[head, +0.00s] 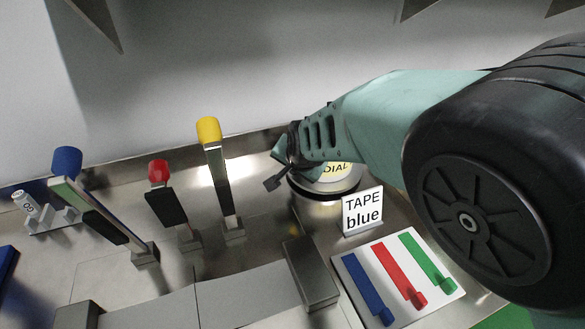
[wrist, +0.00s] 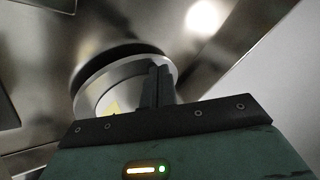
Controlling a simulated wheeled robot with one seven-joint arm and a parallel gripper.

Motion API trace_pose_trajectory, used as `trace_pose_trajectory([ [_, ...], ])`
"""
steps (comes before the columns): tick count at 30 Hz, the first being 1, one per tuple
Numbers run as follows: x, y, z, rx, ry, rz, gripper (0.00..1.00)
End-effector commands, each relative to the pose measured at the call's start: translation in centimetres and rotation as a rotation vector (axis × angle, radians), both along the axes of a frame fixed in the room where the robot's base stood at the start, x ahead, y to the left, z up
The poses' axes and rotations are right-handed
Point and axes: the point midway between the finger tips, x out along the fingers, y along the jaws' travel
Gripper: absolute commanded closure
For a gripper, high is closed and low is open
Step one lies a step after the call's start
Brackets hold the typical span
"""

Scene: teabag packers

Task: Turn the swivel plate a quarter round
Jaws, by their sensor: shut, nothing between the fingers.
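The swivel plate (head: 345,185) is a round pale disc on a dark base, with the letters "DIAL" partly showing; my arm hides some of it. In the wrist view the plate (wrist: 92,90) shows as a pale disc with a thick rim and a bit of yellow. My gripper (head: 272,183) is at the left edge of the plate in the head view. In the wrist view my gripper (wrist: 160,72) has its dark fingers together, overlapping the right part of the disc. Nothing shows between them. I cannot tell whether they touch the plate.
A sign (head: 362,211) reading "TAPE blue" stands just in front of the plate. A white board (head: 395,308) with blue, red and green strips lies nearer. Levers with yellow (head: 208,130), red (head: 158,171) and blue (head: 67,162) knobs stand to the left. A wall rises behind.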

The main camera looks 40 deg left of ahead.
Motion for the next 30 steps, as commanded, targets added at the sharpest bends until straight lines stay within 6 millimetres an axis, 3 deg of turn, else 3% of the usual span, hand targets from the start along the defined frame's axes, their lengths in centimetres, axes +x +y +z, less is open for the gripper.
trace_pose_trajectory([
  [25,0.1,0.0,0.0,0.000,0.000,0.000,1.00],
  [30,-0.2,-0.4,1.0,0.000,0.000,-0.001,1.00],
])
